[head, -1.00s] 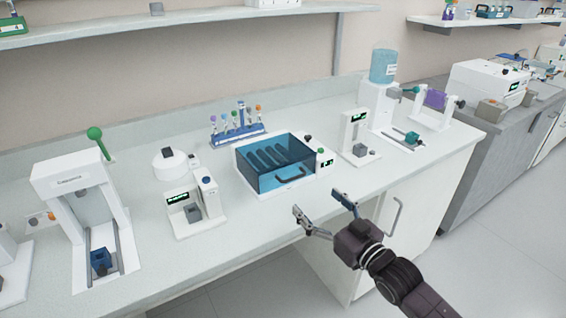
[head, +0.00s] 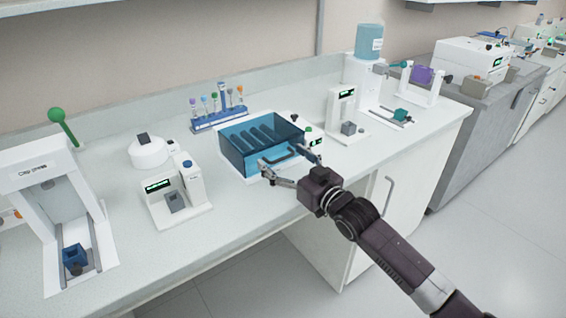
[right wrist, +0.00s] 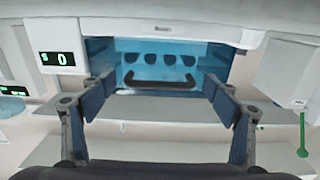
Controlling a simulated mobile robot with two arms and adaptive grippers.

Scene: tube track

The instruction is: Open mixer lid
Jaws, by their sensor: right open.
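The mixer (head: 231,172) is a white unit on the bench with a see-through blue lid (head: 237,155) over several dark rollers. The lid looks shut. Its dark handle (head: 276,158) is at the front; it also shows in the right wrist view (right wrist: 160,82), between and beyond the fingers. My right gripper (head: 288,161) is open and empty at the lid's front, its fingers spread to either side of the handle. In the right wrist view the gripper (right wrist: 160,92) shows clear space between its fingertips; contact with the handle cannot be told. My left gripper is out of view.
A small white device (head: 176,196) and a round white one (head: 148,151) stand left of the mixer. A tube rack (head: 219,120) is behind it, and a white stand (head: 341,115) is to its right. The bench front is clear.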

